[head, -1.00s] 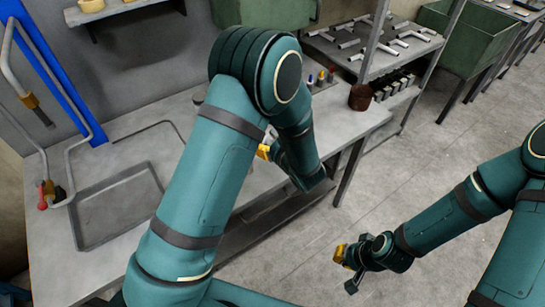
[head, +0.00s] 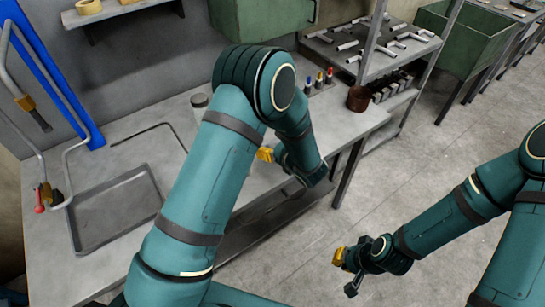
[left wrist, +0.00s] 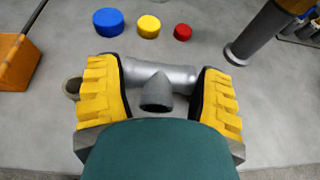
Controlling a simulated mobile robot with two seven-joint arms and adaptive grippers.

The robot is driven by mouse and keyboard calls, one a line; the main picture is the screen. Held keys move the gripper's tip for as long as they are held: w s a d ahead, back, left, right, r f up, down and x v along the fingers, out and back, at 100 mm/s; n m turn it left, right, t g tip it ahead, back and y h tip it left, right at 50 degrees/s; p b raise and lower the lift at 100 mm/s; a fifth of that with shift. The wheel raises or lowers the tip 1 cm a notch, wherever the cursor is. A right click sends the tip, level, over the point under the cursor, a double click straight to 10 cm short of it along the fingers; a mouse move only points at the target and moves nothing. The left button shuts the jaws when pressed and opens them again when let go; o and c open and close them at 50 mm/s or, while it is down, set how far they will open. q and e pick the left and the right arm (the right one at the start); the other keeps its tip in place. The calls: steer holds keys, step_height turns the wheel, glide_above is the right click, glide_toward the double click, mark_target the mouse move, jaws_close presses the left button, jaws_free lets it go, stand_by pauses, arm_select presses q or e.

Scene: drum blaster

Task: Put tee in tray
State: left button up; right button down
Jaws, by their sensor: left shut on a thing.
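The grey pipe tee (left wrist: 175,76) is between the yellow-padded fingers of my left gripper (left wrist: 160,90) in the left wrist view, with its branch pointing toward the camera. The left gripper is shut on it. In the head view one yellow finger of my left gripper (head: 265,154) shows over the bench, right of my arm; the tee is hidden there. The tray (head: 115,208), shallow and grey, lies on the bench at the left and looks empty. My right gripper (head: 346,270) hangs over the floor, empty, its fingers looking apart.
Blue (left wrist: 108,21), yellow (left wrist: 148,26) and red (left wrist: 183,32) round pieces stand beyond the tee. An orange block (left wrist: 16,62) is at the left. A blue upright (head: 60,80) with clamps stands behind the tray. A dark red pot (head: 357,99) sits at the bench's right end.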

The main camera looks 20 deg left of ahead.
arm_select(q)
step_height(320, 180, down, 5)
steer(key=shift+r+b, duration=0.1)
steer(key=shift+b, duration=0.4)
steer(key=shift+r, duration=0.1)
steer(key=o, duration=1.2)
